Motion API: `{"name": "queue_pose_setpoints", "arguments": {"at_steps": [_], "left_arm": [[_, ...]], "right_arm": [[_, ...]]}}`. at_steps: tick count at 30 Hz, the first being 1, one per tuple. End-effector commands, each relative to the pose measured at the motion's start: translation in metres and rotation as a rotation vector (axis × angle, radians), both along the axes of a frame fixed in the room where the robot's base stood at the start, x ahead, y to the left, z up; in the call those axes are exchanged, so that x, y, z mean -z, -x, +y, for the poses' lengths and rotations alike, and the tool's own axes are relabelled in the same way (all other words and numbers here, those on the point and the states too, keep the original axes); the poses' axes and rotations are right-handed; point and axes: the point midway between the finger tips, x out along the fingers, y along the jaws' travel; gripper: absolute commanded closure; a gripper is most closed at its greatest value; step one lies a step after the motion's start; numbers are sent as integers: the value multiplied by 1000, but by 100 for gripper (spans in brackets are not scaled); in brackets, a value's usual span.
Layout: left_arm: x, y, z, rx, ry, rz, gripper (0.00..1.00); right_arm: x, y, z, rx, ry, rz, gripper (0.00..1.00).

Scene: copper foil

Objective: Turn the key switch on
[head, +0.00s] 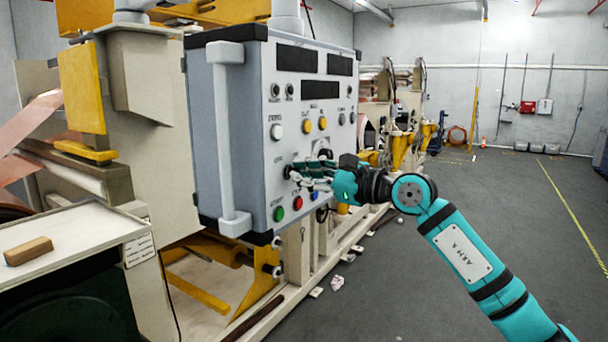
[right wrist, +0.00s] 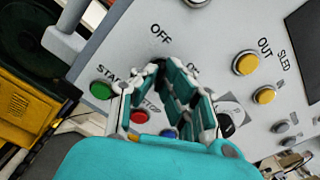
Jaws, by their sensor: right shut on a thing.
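The grey control panel (head: 262,90) stands left of centre in the head view, with rows of buttons and dark displays. My right gripper (head: 296,173) reaches it from the right, its fingers at the lower part of the panel front. In the right wrist view its teal fingers (right wrist: 170,75) close in at the switch spot between the OFF and ON labels. It is shut on the key switch (head: 287,171), which the fingers mostly hide, so its turn position cannot be told. My left gripper is not in view.
A green button (right wrist: 101,90), a red button (right wrist: 139,115) and a blue one sit close below the fingers. A round dial (head: 322,150) is beside them. A vertical handle (head: 226,140) runs along the panel's left edge. The grey floor (head: 500,220) on the right is open.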

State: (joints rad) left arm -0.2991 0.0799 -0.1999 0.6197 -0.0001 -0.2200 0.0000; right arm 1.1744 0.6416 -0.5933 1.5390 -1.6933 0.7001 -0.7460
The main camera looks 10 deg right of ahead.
Motion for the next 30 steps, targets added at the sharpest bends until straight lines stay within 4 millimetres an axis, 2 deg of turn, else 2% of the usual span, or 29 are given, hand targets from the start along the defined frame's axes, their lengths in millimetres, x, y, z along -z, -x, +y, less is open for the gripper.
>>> {"name": "queue_pose_setpoints", "arguments": {"at_steps": [8,30], "left_arm": [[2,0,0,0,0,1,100],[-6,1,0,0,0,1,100]], "right_arm": [[0,0,0,0,-95,94,100],[-2,-2,-2,0,-564,560,100]]}}
